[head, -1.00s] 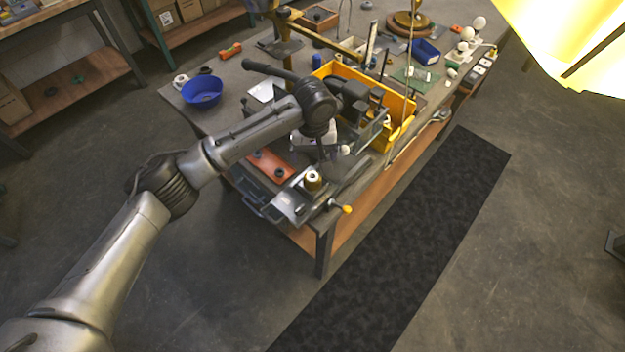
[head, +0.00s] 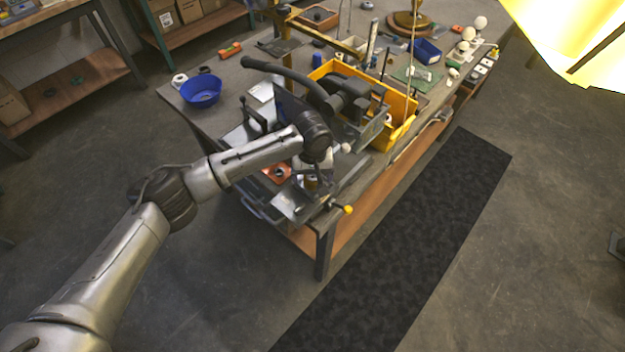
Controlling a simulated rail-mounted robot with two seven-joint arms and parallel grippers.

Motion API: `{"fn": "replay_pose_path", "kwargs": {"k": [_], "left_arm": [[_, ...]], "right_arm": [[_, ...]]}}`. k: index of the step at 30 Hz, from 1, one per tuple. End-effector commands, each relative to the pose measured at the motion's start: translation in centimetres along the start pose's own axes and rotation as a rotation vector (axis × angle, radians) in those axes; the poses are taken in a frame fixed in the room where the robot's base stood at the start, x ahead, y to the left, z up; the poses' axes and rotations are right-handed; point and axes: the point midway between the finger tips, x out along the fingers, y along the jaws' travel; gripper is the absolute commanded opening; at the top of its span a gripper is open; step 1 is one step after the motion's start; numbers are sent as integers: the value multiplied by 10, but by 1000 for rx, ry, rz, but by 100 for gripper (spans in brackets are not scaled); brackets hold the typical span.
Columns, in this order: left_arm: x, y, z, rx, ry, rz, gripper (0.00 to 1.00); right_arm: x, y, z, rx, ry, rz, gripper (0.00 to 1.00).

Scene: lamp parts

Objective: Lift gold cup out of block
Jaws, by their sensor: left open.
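The gold cup (head: 311,184) is small and sits upright at the front corner of the workbench, in the grey metal vise-like fixture (head: 290,208). My left gripper (head: 313,172) is directly above the cup, pointing down, with its fingers around or just over the cup's top; I cannot tell whether they touch it. The gripper is open. My wrist and fingers hide part of the cup. An orange-red block with dark round spots (head: 277,173) lies just left of the cup, partly covered by my arm. My right gripper is not in view.
A yellow bin (head: 402,107) stands behind the wrist, with dark tools near it. A yellow-knobbed handle (head: 348,209) sticks out at the bench's front edge. A blue bowl (head: 202,91) is at the back left. The floor in front is clear.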

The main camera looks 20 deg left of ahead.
Motion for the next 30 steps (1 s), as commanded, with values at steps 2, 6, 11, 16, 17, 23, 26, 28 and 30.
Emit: {"fn": "replay_pose_path", "kwargs": {"k": [2, 6, 11, 16, 17, 23, 26, 28, 30], "left_arm": [[2, 0, 0, 0, 0, 0, 85], [2, 0, 0, 1, 0, 0, 85], [2, 0, 0, 1, 0, 0, 75], [2, 0, 0, 1, 0, 1, 59], [2, 0, 0, 1, 0, 1, 56], [1, 0, 0, 1, 0, 1, 37], [1, 0, 0, 1, 1, 1, 32], [1, 0, 0, 1, 1, 1, 32], [1, 0, 0, 1, 1, 1, 32]], "right_arm": [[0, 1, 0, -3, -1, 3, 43], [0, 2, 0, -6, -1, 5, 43], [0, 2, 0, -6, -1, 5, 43], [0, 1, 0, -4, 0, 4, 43], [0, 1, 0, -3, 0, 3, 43], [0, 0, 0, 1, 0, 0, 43], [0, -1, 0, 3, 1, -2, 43], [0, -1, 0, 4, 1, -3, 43], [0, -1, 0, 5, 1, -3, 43]]}}
